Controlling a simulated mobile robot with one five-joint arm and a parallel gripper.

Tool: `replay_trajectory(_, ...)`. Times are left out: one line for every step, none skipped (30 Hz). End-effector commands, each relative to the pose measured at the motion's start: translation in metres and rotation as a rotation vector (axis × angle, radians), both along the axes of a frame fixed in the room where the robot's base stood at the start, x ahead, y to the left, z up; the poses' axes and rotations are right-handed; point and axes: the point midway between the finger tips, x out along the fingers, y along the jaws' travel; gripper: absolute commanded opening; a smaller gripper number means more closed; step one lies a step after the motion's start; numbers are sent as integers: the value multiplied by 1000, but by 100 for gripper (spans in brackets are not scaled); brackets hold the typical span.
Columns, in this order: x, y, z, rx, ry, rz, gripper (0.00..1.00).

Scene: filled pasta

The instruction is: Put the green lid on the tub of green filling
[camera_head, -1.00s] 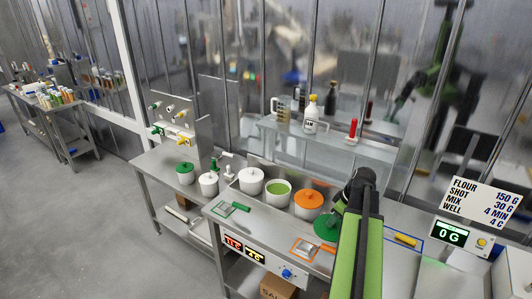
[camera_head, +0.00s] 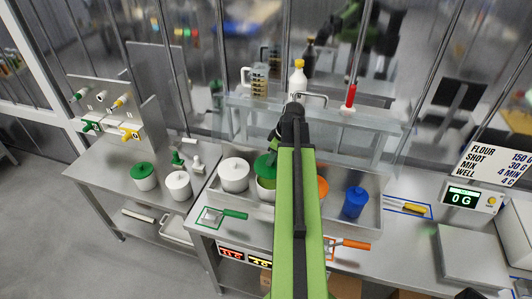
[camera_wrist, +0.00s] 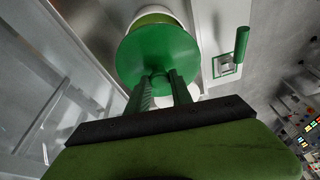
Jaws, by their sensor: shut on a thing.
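My gripper (camera_wrist: 163,88) is shut on the knob of the green lid (camera_wrist: 155,58). In the head view the green lid (camera_head: 264,165) is over the tub of green filling (camera_head: 266,195), between a white-lidded tub and an orange-lidded one. A strip of green filling shows below the lid there, and the tub's pale rim (camera_wrist: 160,9) shows past the lid in the wrist view. The lid looks raised or tilted, not flush on the rim. My arm hides part of the tub and the fingertips in the head view.
A white-lidded tub (camera_head: 234,175) stands close on the left. The orange lid (camera_head: 322,188) is partly behind my arm, and a blue container (camera_head: 355,202) stands farther right. A green-handled tool (camera_head: 232,213) and an orange-handled tool (camera_head: 350,244) lie in front.

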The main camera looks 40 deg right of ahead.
Motion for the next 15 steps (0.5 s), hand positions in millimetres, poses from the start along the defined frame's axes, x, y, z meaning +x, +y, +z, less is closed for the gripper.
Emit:
replay_trajectory(0,0,-1,0,0,0,0)
replay_trajectory(0,0,-1,0,0,0,0)
replay_trajectory(0,0,-2,0,0,0,0)
replay_trajectory(0,0,-3,0,0,0,0)
replay_trajectory(0,0,-5,0,0,0,0)
replay_trajectory(0,0,-7,0,0,-1,0)
replay_trajectory(0,0,-9,0,0,-1,0)
replay_trajectory(-1,-1,-12,0,0,-1,0)
replay_trajectory(-1,-1,-16,0,0,-2,0)
replay_trajectory(-1,-1,-19,0,0,-2,0)
replay_trajectory(-1,-1,-22,0,0,-2,0)
replay_trajectory(-1,-1,-27,0,0,-2,0)
replay_trajectory(-1,-2,-30,0,0,-3,0)
replay_trajectory(-1,-2,-34,0,0,-3,0)
replay_trajectory(-1,-2,-39,0,0,-3,0)
